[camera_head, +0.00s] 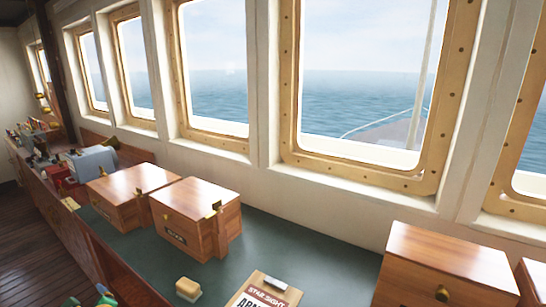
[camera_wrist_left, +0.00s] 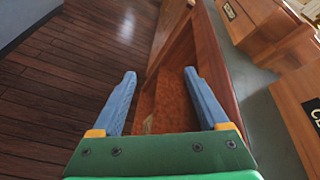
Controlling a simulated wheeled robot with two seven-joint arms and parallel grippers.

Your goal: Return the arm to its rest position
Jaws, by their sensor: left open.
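My left gripper (camera_wrist_left: 159,76) shows in the left wrist view with its two blue fingers spread apart and nothing between them. Beyond the fingers are the wooden front of the counter (camera_wrist_left: 208,50) and the dark plank floor (camera_wrist_left: 75,70). In the head view, small green and blue parts, likely of this gripper, show at the bottom left edge, in front of the counter; most of the arm is out of frame. My right gripper is in neither view.
Wooden boxes (camera_head: 196,207) (camera_head: 133,190) stand on the green counter top (camera_head: 235,262). A yellowish block (camera_head: 188,289) and a clipboard (camera_head: 264,292) lie near its front. Another wooden box (camera_head: 445,270) is at the right. Windows line the back. The floor (camera_head: 40,235) at left is clear.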

